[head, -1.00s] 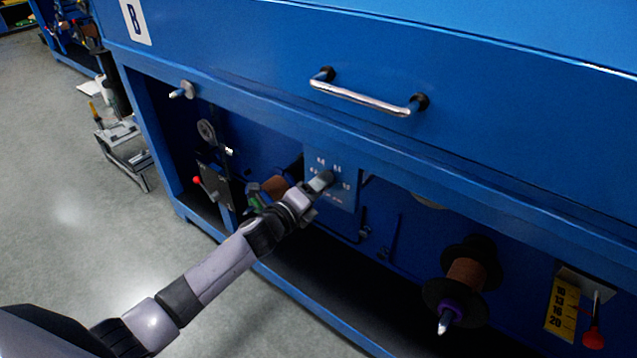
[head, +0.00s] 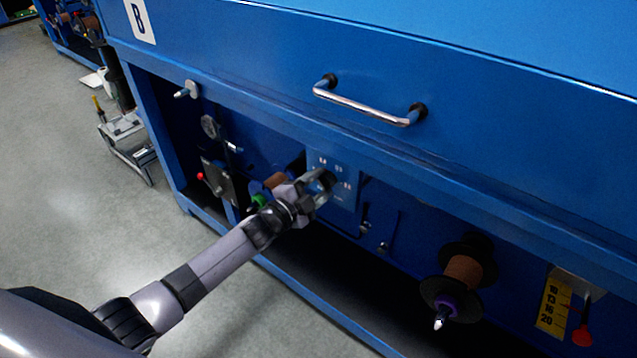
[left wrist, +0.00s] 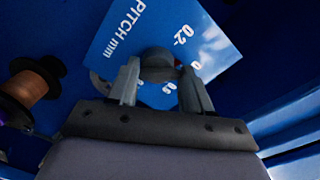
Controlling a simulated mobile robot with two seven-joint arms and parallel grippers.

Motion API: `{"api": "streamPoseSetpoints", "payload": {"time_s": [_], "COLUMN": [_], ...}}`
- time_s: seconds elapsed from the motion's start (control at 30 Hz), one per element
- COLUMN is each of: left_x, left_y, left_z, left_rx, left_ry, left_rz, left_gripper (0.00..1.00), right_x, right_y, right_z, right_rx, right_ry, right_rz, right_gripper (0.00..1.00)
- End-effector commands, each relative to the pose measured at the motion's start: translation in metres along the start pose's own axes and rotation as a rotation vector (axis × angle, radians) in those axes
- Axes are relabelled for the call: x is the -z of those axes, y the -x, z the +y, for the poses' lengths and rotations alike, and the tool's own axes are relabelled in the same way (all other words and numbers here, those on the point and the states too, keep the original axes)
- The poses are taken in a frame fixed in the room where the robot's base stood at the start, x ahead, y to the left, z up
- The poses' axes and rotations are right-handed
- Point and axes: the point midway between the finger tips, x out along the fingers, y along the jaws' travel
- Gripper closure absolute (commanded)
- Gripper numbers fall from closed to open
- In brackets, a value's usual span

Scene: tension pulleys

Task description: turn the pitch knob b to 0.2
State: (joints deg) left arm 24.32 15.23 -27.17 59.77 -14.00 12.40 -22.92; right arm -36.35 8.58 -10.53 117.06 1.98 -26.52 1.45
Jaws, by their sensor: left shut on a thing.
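The pitch panel is a light blue plate marked "PITCH mm" in the left wrist view (left wrist: 112,45); it also shows under the table ledge in the head view (head: 346,193). The pitch knob (left wrist: 157,62) is a dark grey round piece on this plate. My left gripper (left wrist: 162,86) has one finger on each side of the knob and is shut on it. In the head view the left gripper (head: 323,182) covers the knob. A "0.2" mark shows to the right of the knob in the wrist view; other marks are partly hidden by the fingers. My right gripper is not in view.
A blue machine front marked B (head: 138,18) with a metal handle (head: 368,103) overhangs the panel. A copper spool (head: 462,274) and a yellow scale (head: 553,308) are to the right. Small levers (head: 385,245) hang beside the panel.

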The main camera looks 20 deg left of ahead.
Motion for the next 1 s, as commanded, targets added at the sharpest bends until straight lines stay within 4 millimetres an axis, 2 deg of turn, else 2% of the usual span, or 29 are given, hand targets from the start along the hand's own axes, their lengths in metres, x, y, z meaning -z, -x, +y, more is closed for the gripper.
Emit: {"api": "streamPoseSetpoints", "payload": {"time_s": [0.03,0.6,1.0], "left_x": [-0.0031,-0.0019,-0.0002], "left_y": [0.0030,0.0024,0.0020], "left_z": [0.0082,0.0096,0.0097], "left_rx": [-0.016,-0.008,-0.004], "left_ry": [0.046,0.572,0.809], "left_rz": [-0.006,0.034,0.054], "left_gripper": [0.81,0.81,0.81], "right_x": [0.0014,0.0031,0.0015], "right_y": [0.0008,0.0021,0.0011], "right_z": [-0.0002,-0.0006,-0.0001], "right_rx": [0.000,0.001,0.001], "right_ry": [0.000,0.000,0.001], "right_rz": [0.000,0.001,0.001], "right_gripper": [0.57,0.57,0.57]}}
